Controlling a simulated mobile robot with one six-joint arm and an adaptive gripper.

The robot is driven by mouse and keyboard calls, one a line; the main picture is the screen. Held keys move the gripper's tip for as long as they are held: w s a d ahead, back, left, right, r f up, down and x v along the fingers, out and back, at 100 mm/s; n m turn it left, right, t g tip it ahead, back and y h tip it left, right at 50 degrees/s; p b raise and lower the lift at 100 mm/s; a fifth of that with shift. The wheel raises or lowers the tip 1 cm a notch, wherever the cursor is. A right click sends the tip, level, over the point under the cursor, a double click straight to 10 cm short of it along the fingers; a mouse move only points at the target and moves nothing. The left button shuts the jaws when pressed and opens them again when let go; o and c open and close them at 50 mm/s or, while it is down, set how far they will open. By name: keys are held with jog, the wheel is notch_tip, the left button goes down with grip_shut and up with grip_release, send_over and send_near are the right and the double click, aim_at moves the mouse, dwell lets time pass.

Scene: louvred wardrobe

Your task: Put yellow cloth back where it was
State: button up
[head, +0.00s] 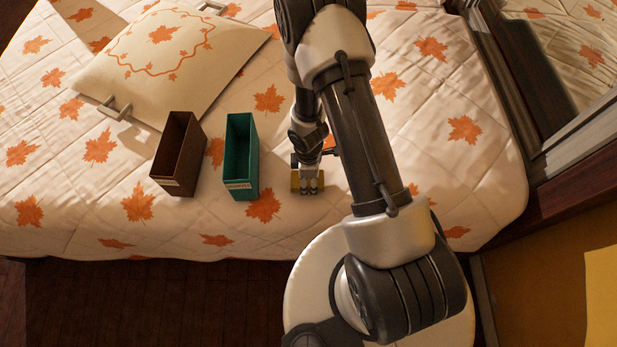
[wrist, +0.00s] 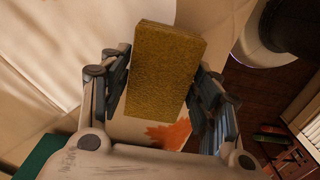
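The yellow cloth (head: 295,181) is a folded, block-like piece at my gripper, just right of the green box. In the wrist view the yellow cloth (wrist: 165,70) stands between the two fingers, which lie close against its left and right sides. My gripper (head: 311,187) points down over the bed; its fingers also show in the wrist view (wrist: 162,85). It looks shut on the cloth. Part of the cloth is hidden by the fingers in the head view. I cannot tell whether the cloth touches the quilt.
An open green box (head: 229,188) and an open brown box (head: 167,182) stand on the leaf-patterned quilt (head: 60,200), left of my gripper. A cushion (head: 165,60) lies behind them. Dark-framed furniture (head: 545,190) borders the bed at the right. Bare quilt lies at the front left.

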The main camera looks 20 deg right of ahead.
jog(key=shift+o, duration=1.2)
jog(key=shift+r, duration=0.15)
notch_tip(320, 180, up, 40)
jog(key=w+d+f+m+t+h+p, duration=0.1)
jog(key=w+d+m+t+p, duration=0.15)
jog(key=m+p, duration=0.7)
jog(key=s+a+r+m+t+p, duration=0.1)
jog(key=s+r+m, duration=0.1)
jog(key=s+r, duration=0.6)
jog(key=s+a+r+m+t+y+p, duration=0.1)
jog(key=s+r+m, duration=0.2)
jog(key=s+r, duration=0.6)
jog(key=shift+s+a+r+p, duration=0.15)
jog(key=shift+s+a+p, duration=0.1)
jog(key=shift+a+p, duration=0.1)
